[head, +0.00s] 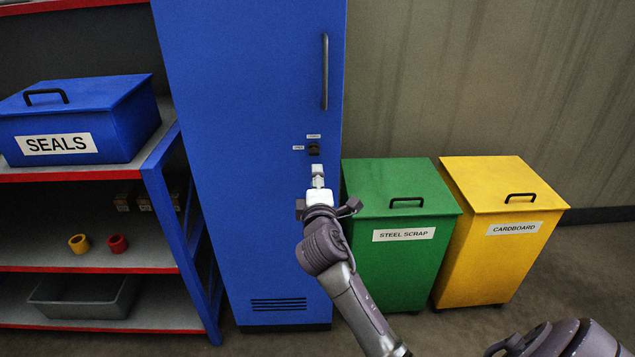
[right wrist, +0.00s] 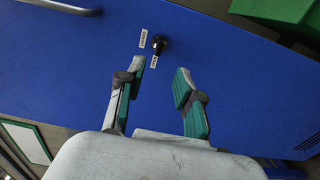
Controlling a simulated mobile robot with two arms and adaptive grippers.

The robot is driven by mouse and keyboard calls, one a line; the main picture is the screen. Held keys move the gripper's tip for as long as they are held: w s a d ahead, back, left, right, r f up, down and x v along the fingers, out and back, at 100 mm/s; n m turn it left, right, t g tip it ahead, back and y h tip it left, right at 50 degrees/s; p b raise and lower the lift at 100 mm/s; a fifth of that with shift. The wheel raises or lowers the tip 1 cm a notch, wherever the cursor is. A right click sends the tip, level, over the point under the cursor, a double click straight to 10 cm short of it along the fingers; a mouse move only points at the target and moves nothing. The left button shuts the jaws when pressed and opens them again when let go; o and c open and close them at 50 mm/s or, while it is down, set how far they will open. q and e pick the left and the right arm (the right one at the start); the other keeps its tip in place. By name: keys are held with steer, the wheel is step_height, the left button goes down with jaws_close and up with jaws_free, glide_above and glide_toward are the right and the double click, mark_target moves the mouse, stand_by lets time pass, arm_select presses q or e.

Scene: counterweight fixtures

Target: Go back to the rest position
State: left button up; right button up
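My right gripper (head: 318,171) is raised in front of the blue cabinet (head: 240,200), just below a small black knob (head: 314,149) on its door. In the right wrist view the two fingers of this gripper (right wrist: 161,72) stand apart with nothing between them. The knob (right wrist: 159,44) shows beyond the fingertips, and the fingers look clear of it. The cabinet door looks closed, with a long upright handle (head: 325,72). My left gripper is not in view.
Right of the cabinet stand a green STEEL SCRAP bin (head: 395,258) and a yellow CARDBOARD bin (head: 490,262), lids closed. A shelf rack (head: 165,190) at left holds a blue SEALS box (head: 110,135), a yellow ring (head: 78,244), a red ring (head: 117,243) and a grey tray (head: 75,308).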

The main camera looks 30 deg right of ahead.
steer(key=shift+s+a, duration=0.2)
steer(key=shift+s, duration=0.2)
steer(key=a+f+g+y, duration=0.2)
steer(key=f, duration=0.9)
steer(key=a+f+g+y, duration=0.1)
steer(key=a+f+y, duration=0.1)
steer(key=f, duration=0.9)
steer(key=s+a+f+m+g+y+p, duration=0.15)
steer(key=s+f, duration=0.25)
steer(key=f, duration=0.5)
steer(key=s+a+f+g+y, duration=0.1)
steer(key=s+a+f+g, duration=0.15)
steer(key=s+f, duration=0.4)
steer(key=s+a+f+m+g+y, duration=0.2)
steer(key=s+a+f+m+g, duration=0.15)
steer(key=s+f, duration=1.4)
steer(key=s+f+m+g, duration=0.2)
steer(key=s+f, duration=0.2)
steer(key=s, duration=0.7)
steer(key=s+a+f+m+g, duration=0.1)
steer(key=s+f+m+g, duration=0.1)
steer(key=s, duration=0.9)
steer(key=shift+s+a+f+y+p, duration=0.25)
steer(key=shift+s+f+y+p, duration=0.1)
steer(key=shift+f, duration=0.5)
